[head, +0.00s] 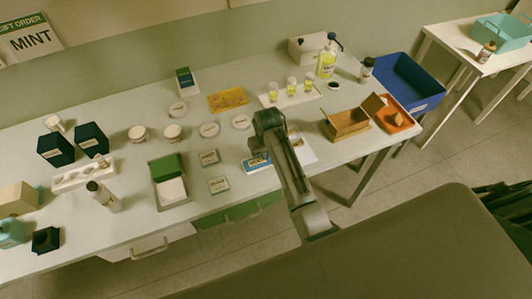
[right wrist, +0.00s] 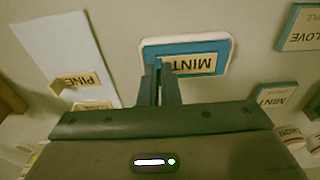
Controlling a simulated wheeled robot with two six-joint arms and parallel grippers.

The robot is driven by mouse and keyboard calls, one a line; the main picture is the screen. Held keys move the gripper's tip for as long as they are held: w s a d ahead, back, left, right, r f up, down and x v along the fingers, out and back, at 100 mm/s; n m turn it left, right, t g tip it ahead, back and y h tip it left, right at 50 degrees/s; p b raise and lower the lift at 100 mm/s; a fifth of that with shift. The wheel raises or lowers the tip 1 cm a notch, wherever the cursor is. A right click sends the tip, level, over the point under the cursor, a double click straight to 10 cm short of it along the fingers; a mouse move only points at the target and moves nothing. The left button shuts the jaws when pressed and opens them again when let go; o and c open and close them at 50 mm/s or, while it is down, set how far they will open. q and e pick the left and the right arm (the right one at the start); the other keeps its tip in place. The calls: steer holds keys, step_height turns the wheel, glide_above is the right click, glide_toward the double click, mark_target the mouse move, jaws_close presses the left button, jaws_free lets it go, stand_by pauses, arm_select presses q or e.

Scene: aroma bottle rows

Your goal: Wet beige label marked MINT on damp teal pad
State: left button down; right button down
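In the head view the pad's tray (head: 250,168) is at the table's front, below my right gripper (head: 262,152). My left gripper is out of view.
A white sheet (right wrist: 65,45) with a PINE label (right wrist: 82,82) lies beside the pad. Small label cards (head: 218,184) are left of it in the head view. An open cardboard box (head: 345,123), an orange tray (head: 395,118) and several bottles and jars stand around.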

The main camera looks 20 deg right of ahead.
steer(key=shift+s, duration=0.1)
stand_by(0.3)
steer(key=shift+r, duration=3.5)
